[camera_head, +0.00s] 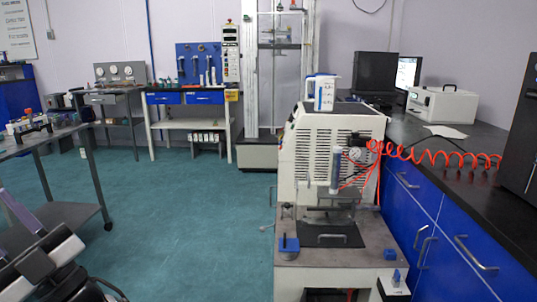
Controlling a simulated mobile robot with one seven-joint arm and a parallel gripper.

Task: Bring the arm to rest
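Part of my arm shows at the lower left of the head view, in dark and silver-grey links. No gripper fingers can be made out, so I cannot see whether the gripper holds anything. The white rheometer (309,150) stands right of centre, with vents on its body.
A grey cart (85,160) with small items stands at the left, close behind my arm. A blue-fronted counter (440,235) runs along the right, with a coiled orange hose (440,157) above it. Workbenches (190,122) line the back wall. The green floor (190,220) in the middle is clear.

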